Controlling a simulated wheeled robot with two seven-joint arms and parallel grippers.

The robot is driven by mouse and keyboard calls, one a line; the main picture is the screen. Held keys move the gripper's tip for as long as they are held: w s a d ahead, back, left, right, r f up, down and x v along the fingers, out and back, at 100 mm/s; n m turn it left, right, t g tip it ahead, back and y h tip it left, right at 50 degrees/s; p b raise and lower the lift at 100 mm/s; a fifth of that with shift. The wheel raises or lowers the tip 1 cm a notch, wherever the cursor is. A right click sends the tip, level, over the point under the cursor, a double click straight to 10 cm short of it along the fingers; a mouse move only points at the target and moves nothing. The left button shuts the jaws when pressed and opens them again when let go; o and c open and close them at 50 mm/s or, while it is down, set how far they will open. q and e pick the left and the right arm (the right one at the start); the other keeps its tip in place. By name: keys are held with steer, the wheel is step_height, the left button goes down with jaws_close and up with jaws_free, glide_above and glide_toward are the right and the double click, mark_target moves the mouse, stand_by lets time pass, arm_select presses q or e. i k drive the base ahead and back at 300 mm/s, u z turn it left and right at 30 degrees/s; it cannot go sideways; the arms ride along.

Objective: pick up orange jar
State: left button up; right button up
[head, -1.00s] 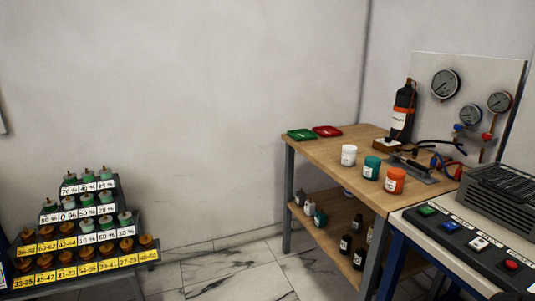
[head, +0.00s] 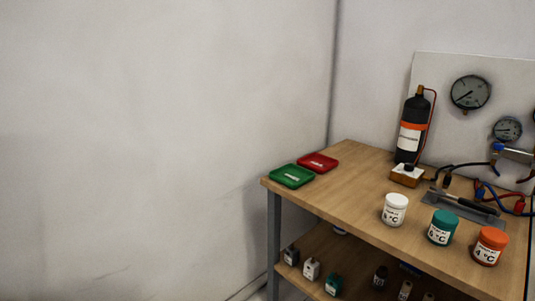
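The orange jar (head: 489,246) stands upright near the front right of the wooden table (head: 345,196). It has a white label reading about 4 °C. A teal jar (head: 441,227) stands just left of it, and a white jar (head: 395,209) stands further left. The three jars are apart in a row. Neither of my grippers shows in the head view.
A green tray (head: 292,175) and a red tray (head: 318,162) lie at the table's left end. A black bottle (head: 411,128), a grey tray with a tool (head: 463,208), hoses and a gauge panel (head: 437,75) are behind the jars. Small bottles (head: 311,269) stand on the lower shelf.

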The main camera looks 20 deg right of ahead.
mark_target(490, 243)
steer(key=z, duration=0.95)
steer(key=i, duration=0.85)
steer(key=z, duration=0.75)
